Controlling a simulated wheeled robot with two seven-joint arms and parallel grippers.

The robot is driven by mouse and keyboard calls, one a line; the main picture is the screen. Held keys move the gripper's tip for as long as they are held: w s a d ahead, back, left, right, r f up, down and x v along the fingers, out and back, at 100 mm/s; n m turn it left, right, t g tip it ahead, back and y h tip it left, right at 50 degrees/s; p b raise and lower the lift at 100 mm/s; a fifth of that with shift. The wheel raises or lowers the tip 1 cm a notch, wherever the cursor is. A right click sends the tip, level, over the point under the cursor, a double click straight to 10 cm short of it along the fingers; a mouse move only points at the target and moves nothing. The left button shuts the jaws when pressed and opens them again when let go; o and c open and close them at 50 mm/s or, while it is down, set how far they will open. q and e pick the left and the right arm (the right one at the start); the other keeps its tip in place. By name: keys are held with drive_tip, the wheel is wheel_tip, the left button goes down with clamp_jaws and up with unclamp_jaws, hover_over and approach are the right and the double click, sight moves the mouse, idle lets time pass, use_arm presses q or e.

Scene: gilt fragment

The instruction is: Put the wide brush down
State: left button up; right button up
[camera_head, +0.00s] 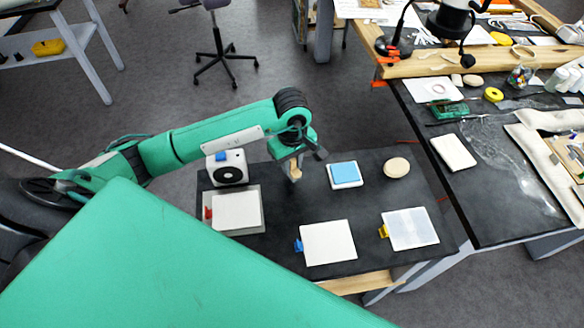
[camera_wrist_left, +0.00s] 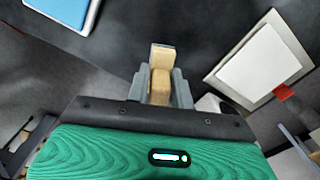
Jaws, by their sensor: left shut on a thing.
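The wide brush (camera_head: 295,174) shows as a small pale wooden piece under my left gripper (camera_head: 293,162). In the left wrist view the brush (camera_wrist_left: 161,60) stands between the two grey fingers of my left gripper (camera_wrist_left: 160,88), which is shut on it. The brush is over the dark table top (camera_head: 290,205), between the white box with a black round front (camera_head: 228,168) and the blue pad in a white tray (camera_head: 345,174). I cannot tell whether it touches the table. My right gripper is not in view.
White panels with a red clip (camera_head: 237,211), a blue clip (camera_head: 328,243) and a yellow clip (camera_head: 410,228) lie along the table's front. A round tan pad (camera_head: 397,168) lies at the back right. The dark surface between the brush and the panels is bare.

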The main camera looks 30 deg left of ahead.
sight(292, 171)
use_arm(q)
wheel_tip(292, 171, down, 3)
drive_tip(key=shift+s+f+p, duration=0.1)
drive_tip(key=shift+f+p, duration=0.05)
drive_tip(key=shift+p, duration=0.3)
drive_tip(key=shift+f, duration=0.15)
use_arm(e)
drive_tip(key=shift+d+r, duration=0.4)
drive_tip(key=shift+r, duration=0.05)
use_arm(q)
drive_tip(key=shift+f, duration=0.1)
drive_tip(key=o, duration=0.9)
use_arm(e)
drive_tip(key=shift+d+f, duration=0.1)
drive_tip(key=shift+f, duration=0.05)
